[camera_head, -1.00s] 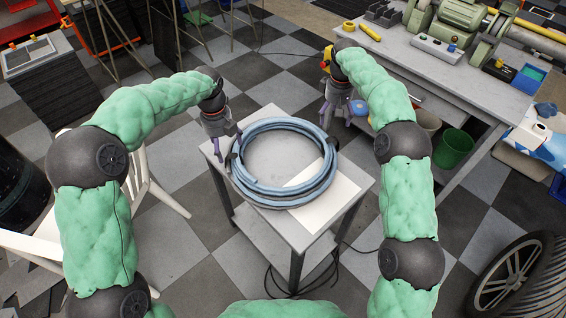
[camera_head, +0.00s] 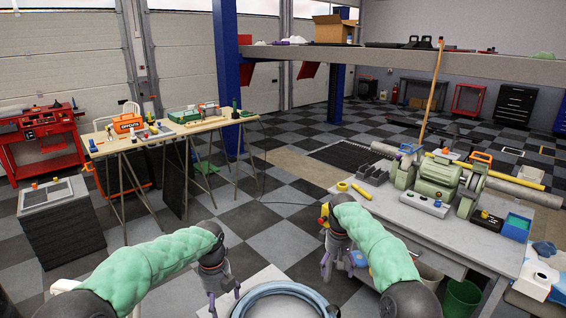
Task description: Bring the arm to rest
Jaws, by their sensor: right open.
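My two arms with green padded sleeves reach forward from the bottom of the head view. My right gripper (camera_head: 337,272) hangs down just left of the grey workbench, its fingers apart with nothing between them. My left gripper (camera_head: 224,297) points down near the bottom edge, beside the left side of a blue coiled hose (camera_head: 285,290). Its fingers look apart and hold nothing that I can see. Only the far part of the coil shows; it lies on a small table (camera_head: 262,278), mostly cut off by the frame.
The grey workbench (camera_head: 470,232) with a green grinder (camera_head: 437,178) and yellow tape (camera_head: 342,186) stands close on the right. A wooden trestle table (camera_head: 180,130) with toolboxes is at the back left. Checkered floor (camera_head: 270,225) is open between them.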

